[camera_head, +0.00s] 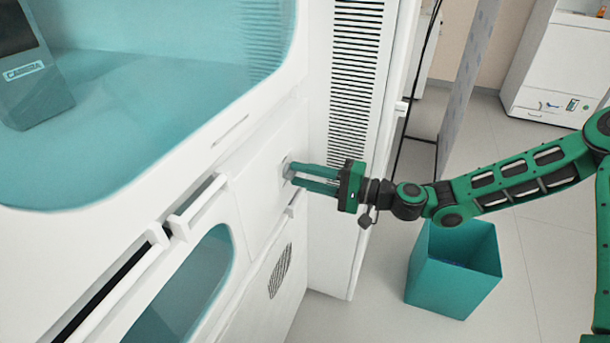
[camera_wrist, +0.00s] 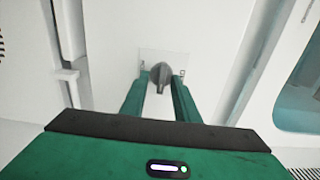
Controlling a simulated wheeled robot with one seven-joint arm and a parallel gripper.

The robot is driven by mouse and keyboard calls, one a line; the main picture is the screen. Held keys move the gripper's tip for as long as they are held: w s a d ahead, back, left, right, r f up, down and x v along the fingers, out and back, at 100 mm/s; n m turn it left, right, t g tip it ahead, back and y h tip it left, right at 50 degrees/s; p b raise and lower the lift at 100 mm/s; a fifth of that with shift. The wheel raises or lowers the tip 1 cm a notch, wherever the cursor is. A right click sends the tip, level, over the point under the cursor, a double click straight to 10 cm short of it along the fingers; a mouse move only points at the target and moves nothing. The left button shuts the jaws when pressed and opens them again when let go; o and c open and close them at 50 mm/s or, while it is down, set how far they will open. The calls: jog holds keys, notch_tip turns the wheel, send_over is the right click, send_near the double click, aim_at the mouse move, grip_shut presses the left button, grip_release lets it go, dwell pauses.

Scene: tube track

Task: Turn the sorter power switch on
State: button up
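The power switch is a grey rotary knob (camera_wrist: 160,73) on a pale square plate on the white machine panel. The knob sits between my gripper's (camera_wrist: 161,79) two green fingertips and fills the gap, with a finger close against each side. In the head view my gripper (camera_head: 288,174) reaches left to the panel. Its fingers are level, one above the other, with the tips at the plate. The knob is mostly hidden there by the fingers. No on or off marking is readable.
The white sorter cabinet (camera_head: 268,215) has teal windows and handles (camera_head: 197,200) left of my gripper. A vented panel (camera_head: 356,75) stands just behind it. A teal bin (camera_head: 452,280) is on the floor below my arm. Floor to the right is mostly clear.

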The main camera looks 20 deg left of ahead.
jog(key=d, duration=1)
jog(key=shift+s+d, duration=0.4)
jog(key=s+d+f+n+g+h, duration=0.1)
jog(key=s+d+f+n+h, duration=0.15)
jog(key=d+f+h, duration=0.45)
jog(key=s+d+f+n+g+h, duration=0.1)
jog(key=s+d+f+h, duration=0.25)
jog(key=d, duration=0.75)
jog(key=s+d+r+m+h, duration=0.1)
jog(key=s+d+r+h, duration=0.15)
jog(key=d, duration=0.55)
jog(key=s+d+r+m+h, duration=0.2)
jog(key=s+d+r, duration=0.15)
jog(key=d, duration=0.45)
jog(key=s+d+r+m+h, duration=0.1)
jog(key=s+d+r+h, duration=0.15)
jog(key=d, duration=0.55)
jog(key=s+d+r+m, duration=0.4)
jog(key=s+d+r, duration=0.2)
jog(key=s, duration=0.6)
jog(key=shift+d+r+m, duration=0.15)
jog(key=shift+r+m, duration=0.2)
jog(key=shift+r, duration=0.5)
